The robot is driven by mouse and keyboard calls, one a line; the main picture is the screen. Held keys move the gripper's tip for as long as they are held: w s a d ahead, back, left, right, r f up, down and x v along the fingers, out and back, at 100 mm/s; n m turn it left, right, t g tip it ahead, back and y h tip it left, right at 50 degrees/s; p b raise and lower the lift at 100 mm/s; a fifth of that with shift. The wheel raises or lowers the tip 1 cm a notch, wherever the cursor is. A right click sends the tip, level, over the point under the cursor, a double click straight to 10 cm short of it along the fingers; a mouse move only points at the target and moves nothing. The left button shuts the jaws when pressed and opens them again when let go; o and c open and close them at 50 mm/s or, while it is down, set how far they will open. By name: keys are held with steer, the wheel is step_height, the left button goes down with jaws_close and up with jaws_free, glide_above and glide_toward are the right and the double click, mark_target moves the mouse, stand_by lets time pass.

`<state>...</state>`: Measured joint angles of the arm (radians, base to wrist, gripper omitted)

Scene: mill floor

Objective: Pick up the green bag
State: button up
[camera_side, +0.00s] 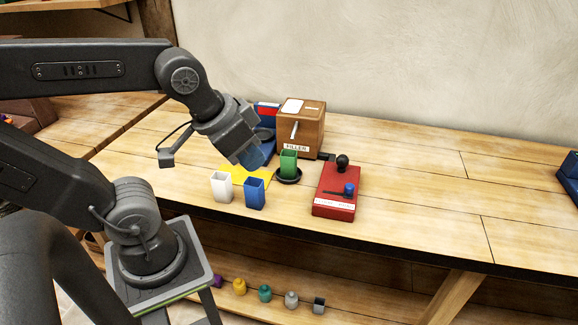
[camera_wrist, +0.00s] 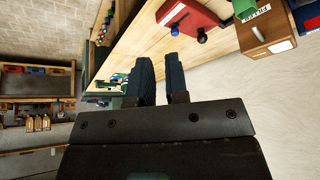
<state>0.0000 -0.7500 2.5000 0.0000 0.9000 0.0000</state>
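The green bag (camera_side: 289,163) stands upright and open-topped on a small dark round dish (camera_side: 288,176), in front of the wooden filler box. A green piece of it shows at the top edge of the wrist view (camera_wrist: 246,8). My gripper (camera_side: 252,158) hangs above the table to the left of the green bag, tilted, and is apart from it. In the wrist view the two dark fingers of my gripper (camera_wrist: 161,78) stand apart with nothing between them, so it is open.
The wooden filler box (camera_side: 301,130) stands behind the green bag. A red box (camera_side: 334,207) with a black knob and a blue knob is to its right. A white bag (camera_side: 221,188) and a blue bag (camera_side: 255,194) stand front left near a yellow patch (camera_side: 236,172).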

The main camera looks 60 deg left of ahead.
steer(key=o, duration=1.1)
steer(key=shift+o, duration=0.2)
steer(key=n+g+y, duration=0.3)
steer(key=n, duration=0.7)
glide_toward(288, 154)
steer(key=x, duration=0.4)
steer(key=shift+s+d+f, duration=0.1)
steer(key=shift+s+f, duration=0.1)
steer(key=shift+f, duration=0.25)
steer(key=shift+w+a+x, duration=0.1)
steer(key=shift+w+x, duration=0.05)
steer(key=shift+x, duration=1.45)
steer(key=shift+w+a+x, duration=0.1)
steer(key=shift+w+x, duration=0.05)
steer(key=shift+x, duration=1.45)
